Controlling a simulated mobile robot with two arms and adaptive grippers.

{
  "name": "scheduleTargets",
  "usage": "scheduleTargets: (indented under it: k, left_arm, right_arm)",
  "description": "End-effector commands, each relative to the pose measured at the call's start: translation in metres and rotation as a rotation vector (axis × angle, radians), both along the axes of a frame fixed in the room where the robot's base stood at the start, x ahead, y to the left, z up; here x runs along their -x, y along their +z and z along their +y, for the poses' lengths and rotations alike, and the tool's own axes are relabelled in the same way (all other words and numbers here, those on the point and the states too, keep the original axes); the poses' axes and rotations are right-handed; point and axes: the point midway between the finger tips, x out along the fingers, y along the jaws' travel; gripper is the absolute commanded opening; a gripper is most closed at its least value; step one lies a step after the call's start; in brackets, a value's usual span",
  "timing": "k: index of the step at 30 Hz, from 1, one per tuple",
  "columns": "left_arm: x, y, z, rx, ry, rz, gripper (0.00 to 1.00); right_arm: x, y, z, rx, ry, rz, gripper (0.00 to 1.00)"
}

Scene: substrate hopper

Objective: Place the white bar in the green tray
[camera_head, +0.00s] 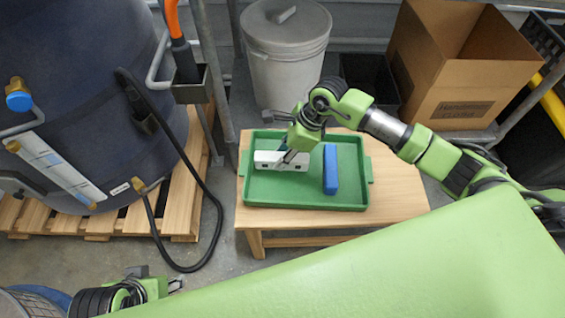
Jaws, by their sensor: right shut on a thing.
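The green tray (300,198) lies on a low wooden table in the middle of the view. The white bar (265,157) is over the left part of the tray, inside its rim as seen from above. My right gripper (288,158) reaches down from the upper right and is shut on the white bar. I cannot tell whether the bar touches the tray floor. My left gripper (176,284) is low at the left, away from the tray, partly hidden by my own body; its opening cannot be made out.
A blue bar (330,168) stands in the tray, right of the white bar. The wooden table (395,190) has bare room right of the tray. A grey lidded bin (285,60) and cardboard box (460,75) stand behind. A dark tank (85,90) on a pallet is at left.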

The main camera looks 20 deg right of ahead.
Motion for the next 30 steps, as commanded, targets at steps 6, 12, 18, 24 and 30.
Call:
scheduleTargets:
  k: [6, 12, 18, 24, 30]
  left_arm:
    - [0.0, -0.005, 0.0, 0.0, 0.0, -0.001, 0.41]
    - [-0.013, -0.008, -0.004, 0.011, -0.005, -0.052, 0.41]
    - [-0.016, -0.006, -0.004, 0.013, -0.005, -0.062, 0.41]
    - [-0.019, -0.006, -0.005, 0.016, -0.006, -0.075, 0.41]
    - [-0.023, -0.005, -0.006, 0.018, -0.007, -0.089, 0.41]
  right_arm:
    - [-0.009, -0.013, -0.005, -0.002, 0.0, -0.001, 0.0]
    - [-0.008, -0.04, -0.004, -0.003, 0.0, 0.0, 0.0]
    - [-0.008, -0.04, -0.004, -0.001, 0.001, -0.002, 0.0]
    - [-0.008, -0.041, -0.004, -0.001, 0.001, -0.002, 0.0]
    - [-0.008, -0.042, -0.004, -0.001, 0.001, -0.001, 0.41]
